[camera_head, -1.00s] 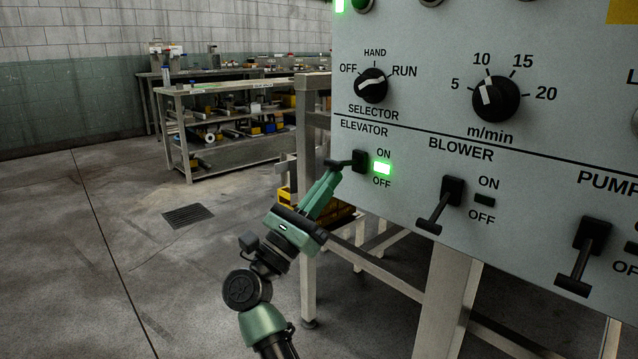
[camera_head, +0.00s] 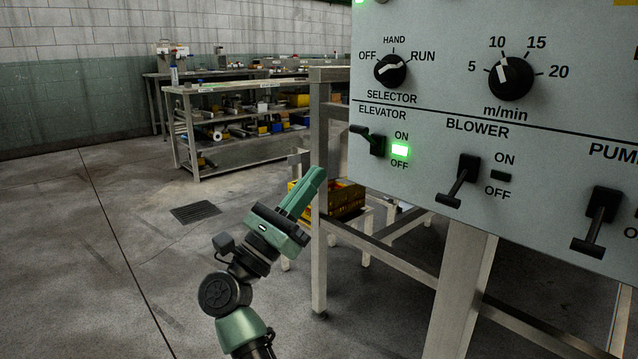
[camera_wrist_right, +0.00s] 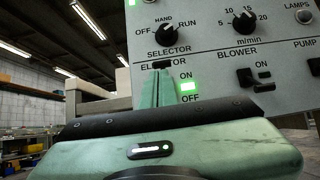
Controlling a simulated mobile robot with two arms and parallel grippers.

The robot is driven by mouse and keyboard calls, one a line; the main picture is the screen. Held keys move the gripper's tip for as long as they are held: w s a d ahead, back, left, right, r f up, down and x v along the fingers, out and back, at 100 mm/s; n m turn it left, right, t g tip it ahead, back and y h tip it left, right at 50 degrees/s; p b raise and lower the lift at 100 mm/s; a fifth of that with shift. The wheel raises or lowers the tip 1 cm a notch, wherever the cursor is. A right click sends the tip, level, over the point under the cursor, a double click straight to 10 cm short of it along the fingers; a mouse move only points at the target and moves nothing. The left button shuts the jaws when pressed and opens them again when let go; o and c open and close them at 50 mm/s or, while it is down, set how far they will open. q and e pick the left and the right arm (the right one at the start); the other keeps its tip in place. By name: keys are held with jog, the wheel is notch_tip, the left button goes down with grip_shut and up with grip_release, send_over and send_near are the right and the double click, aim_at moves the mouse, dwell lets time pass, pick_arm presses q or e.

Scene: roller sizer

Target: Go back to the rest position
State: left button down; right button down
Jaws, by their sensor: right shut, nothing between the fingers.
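My right gripper (camera_head: 314,180) is shut and empty, in front of the control panel (camera_head: 430,190) and below left of the elevator lever, apart from it. Its green fingers point up and to the right. The black elevator lever (camera_head: 368,138) is tilted up, and the green lamp (camera_head: 400,150) beside it is lit. In the right wrist view, the gripper (camera_wrist_right: 165,75) covers part of the elevator label, and the lit lamp (camera_wrist_right: 188,87) shows just right of the fingers. The left gripper is not in view.
The blower lever (camera_head: 459,182) and pump lever (camera_head: 598,220) point down; the blower lamp is dark. A metal frame stands under the panel, with a yellow crate (camera_head: 345,198) behind its leg. Workbenches (camera_head: 240,125) stand at the back. The floor at left is clear around a drain grate (camera_head: 195,212).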

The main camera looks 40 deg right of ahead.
jog(key=shift+a, duration=0.4)
